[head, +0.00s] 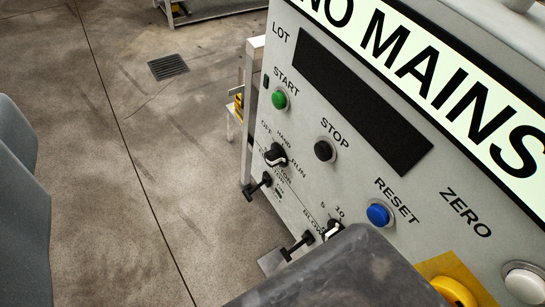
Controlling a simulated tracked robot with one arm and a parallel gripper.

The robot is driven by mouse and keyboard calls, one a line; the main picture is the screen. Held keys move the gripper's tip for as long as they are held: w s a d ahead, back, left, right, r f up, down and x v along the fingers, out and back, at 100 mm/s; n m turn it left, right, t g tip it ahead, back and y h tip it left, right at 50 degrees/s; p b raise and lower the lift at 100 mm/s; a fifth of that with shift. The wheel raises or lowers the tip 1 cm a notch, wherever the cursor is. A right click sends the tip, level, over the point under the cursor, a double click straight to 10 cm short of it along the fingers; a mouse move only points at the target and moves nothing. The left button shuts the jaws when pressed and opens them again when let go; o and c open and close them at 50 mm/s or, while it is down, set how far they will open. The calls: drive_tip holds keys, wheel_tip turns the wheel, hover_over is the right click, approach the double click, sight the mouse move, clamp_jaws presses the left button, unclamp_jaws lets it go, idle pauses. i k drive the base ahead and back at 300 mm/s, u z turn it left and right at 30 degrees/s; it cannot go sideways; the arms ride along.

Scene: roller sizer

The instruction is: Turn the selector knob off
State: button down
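The selector knob (276,155) is small and black with a pale bar along its lower side. It sits on the light grey control panel (300,110), left of centre, among the words OFF, HAND and RUN. The pale bar lies toward the RUN side, but the exact setting is too small to tell. Nothing touches the knob. I cannot make out my gripper's fingertips in this view.
A green START button (279,99), black STOP button (323,150) and blue RESET button (378,214) surround the knob. Two black handles (258,186) (297,246) stick out below. A dark grey block (350,270) covers the panel's lower part.

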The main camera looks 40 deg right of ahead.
sight(277, 156)
drive_tip(key=z, duration=0.75)
drive_tip(key=k, duration=1.55)
drive_tip(key=u, duration=0.7)
drive_tip(key=i, duration=1.65)
drive_tip(key=z, duration=0.05)
